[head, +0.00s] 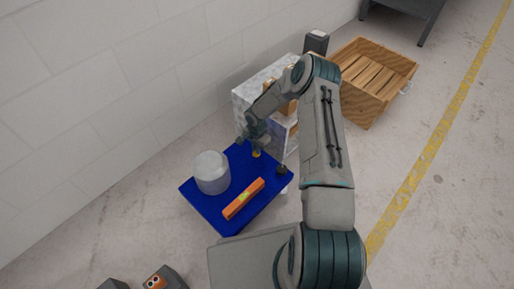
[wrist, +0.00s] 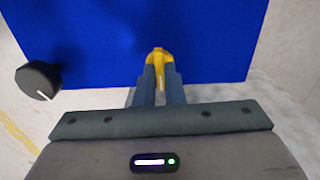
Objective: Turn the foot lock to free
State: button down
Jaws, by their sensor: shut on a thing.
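My gripper (wrist: 158,82) is shut on a small yellow lever (wrist: 158,54) at the edge of a blue panel (wrist: 200,25) in the wrist view. The lever appears to be the foot lock, though no label shows. The fingers hide its lower part. In the head view my gripper (head: 256,145) is at the far corner of the blue panel (head: 205,203), with the yellow lever (head: 257,154) just below it. A black knob (wrist: 38,80) with a white pointer line stands by the panel's edge, apart from my fingers; it also shows in the head view (head: 282,170).
A white cylinder (head: 211,172) and an orange spirit level (head: 244,198) with a green vial are on the blue panel. A marbled block (head: 262,82) stands behind it. A wooden crate (head: 375,75) is at the back right. Open floor lies at right.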

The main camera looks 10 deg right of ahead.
jog(key=n, duration=0.4)
jog(key=shift+w+a, duration=0.1)
jog(key=n, duration=0.4)
jog(key=shift+r+n, duration=0.1)
jog(key=shift+n, duration=0.3)
jog(key=n, duration=0.4)
jog(key=shift+n, duration=2.5)
jog(key=c, duration=1.5)
grip_release()
